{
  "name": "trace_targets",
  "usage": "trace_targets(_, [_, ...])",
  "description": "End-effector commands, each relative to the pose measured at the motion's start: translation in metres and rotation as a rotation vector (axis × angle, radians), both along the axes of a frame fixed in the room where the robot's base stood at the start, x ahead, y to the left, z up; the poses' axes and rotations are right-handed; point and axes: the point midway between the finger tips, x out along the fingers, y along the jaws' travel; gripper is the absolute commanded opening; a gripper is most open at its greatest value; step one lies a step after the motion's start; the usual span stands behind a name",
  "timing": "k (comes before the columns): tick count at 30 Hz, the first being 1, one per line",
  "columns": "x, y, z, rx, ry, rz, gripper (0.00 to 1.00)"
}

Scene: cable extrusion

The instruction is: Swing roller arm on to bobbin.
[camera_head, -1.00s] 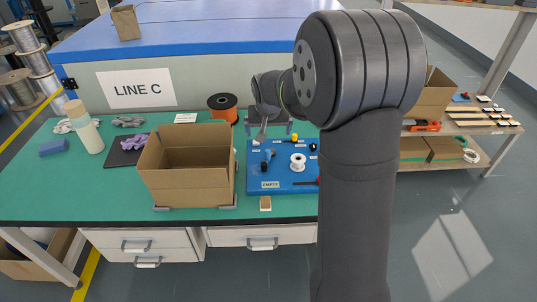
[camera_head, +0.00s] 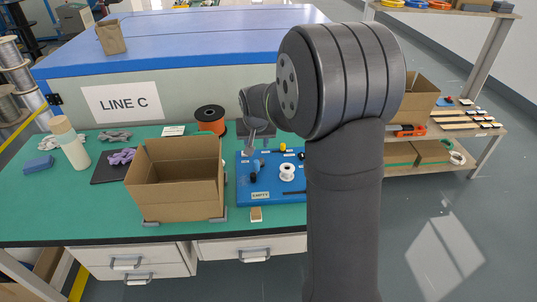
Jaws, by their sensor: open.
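An orange spool with a black flange (camera_head: 210,120), the likely bobbin, stands at the back of the green bench, beside the sign. A blue board (camera_head: 262,187) marked EMPTY lies right of the carton and holds a white spool (camera_head: 287,172) and several small dark and yellow parts. My gripper (camera_head: 250,137) is small in the picture, above the board's back left corner, pointing down, open and apart from the orange spool. A grey bracket (camera_head: 268,128) shows behind it. I cannot single out the roller arm; my own arm covers the board's right side.
An open carton (camera_head: 180,195) stands left of the board. The blue-topped cabinet (camera_head: 200,45) closes the back. A stocked shelf (camera_head: 430,135) stands right.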

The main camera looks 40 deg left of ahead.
Motion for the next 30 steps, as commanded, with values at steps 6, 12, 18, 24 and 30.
trace_targets(6, [0.011,0.011,-0.039,-0.003,0.002,0.0,0.41])
trace_targets(12, [0.021,0.021,-0.074,-0.003,0.001,0.0,0.41])
trace_targets(18, [0.031,0.03,-0.108,-0.003,0.002,0.0,0.41])
trace_targets(24, [0.039,0.038,-0.134,-0.003,0.001,0.0,0.41])
trace_targets(30, [0.043,0.042,-0.146,-0.001,0.001,0.0,0.41])
